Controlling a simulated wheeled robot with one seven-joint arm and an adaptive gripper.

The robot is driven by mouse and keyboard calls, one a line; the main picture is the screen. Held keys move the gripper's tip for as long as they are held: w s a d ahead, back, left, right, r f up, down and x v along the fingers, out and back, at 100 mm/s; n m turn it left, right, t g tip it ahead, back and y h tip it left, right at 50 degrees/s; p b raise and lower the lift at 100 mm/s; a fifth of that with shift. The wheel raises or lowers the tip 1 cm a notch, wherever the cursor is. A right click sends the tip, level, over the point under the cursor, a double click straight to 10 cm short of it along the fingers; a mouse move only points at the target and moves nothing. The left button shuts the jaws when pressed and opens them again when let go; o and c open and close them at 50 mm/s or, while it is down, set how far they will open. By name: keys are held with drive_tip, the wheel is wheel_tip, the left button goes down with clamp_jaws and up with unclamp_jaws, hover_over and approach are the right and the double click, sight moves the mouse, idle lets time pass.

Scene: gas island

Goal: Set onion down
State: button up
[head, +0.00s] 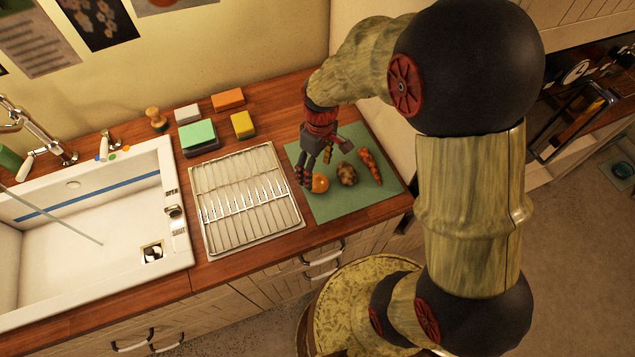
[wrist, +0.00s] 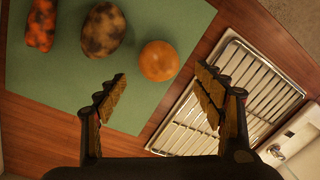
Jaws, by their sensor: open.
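The onion (head: 320,183), round and orange-brown, rests on the green mat (head: 330,211). In the wrist view the onion (wrist: 159,61) lies near the mat's edge, beyond the fingertips and between their lines. My gripper (head: 318,168) is above the left part of the mat, close to the onion in the head view. In the wrist view my gripper (wrist: 161,84) has its fingers wide apart with nothing between them. The fingers appear clear of the onion there.
A spotted potato (head: 347,174) and a carrot (head: 370,167) lie on the mat to the right of the onion. A metal drying rack (head: 245,205) is left of the mat, then a white sink (head: 100,220). Sponges (head: 198,133) stand behind the rack. The mat's front part is clear.

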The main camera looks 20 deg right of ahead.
sight(316, 176)
wheel_tip(316, 176, down, 5)
drive_tip(key=shift+s+a+r+b, duration=0.1)
drive_tip(key=shift+b, duration=0.35)
drive_tip(key=shift+c, duration=0.4)
drive_tip(key=c, duration=1.4)
drive_tip(key=shift+r, duration=0.1)
